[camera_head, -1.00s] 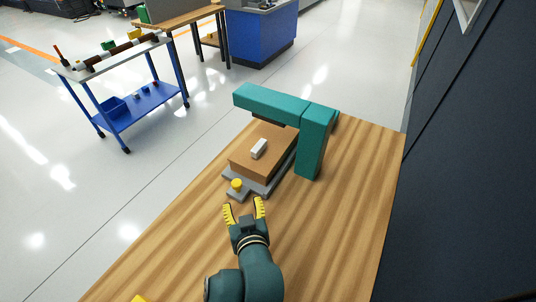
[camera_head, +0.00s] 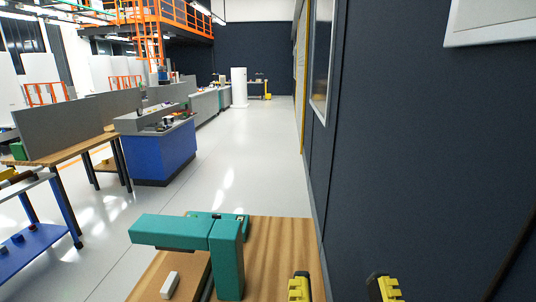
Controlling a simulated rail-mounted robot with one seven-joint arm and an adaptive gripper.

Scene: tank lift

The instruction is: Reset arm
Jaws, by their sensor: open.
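My gripper (camera_head: 342,287) shows at the bottom edge of the head view, right of centre. Its two yellow and black fingers stand wide apart with nothing between them. The rest of my arm is out of the picture. To the left of the gripper is a teal L-shaped frame (camera_head: 228,258) on the wooden table (camera_head: 279,240). A small white block (camera_head: 170,285) lies on a wooden surface under the teal arm. The lower part of this fixture is cut off by the picture's bottom edge.
A dark wall (camera_head: 410,150) stands close on the right of the table. At left are a blue cart (camera_head: 35,245), a wooden bench (camera_head: 65,150) with a grey panel, and a blue cabinet (camera_head: 160,155). The floor aisle (camera_head: 245,150) beyond the table is clear.

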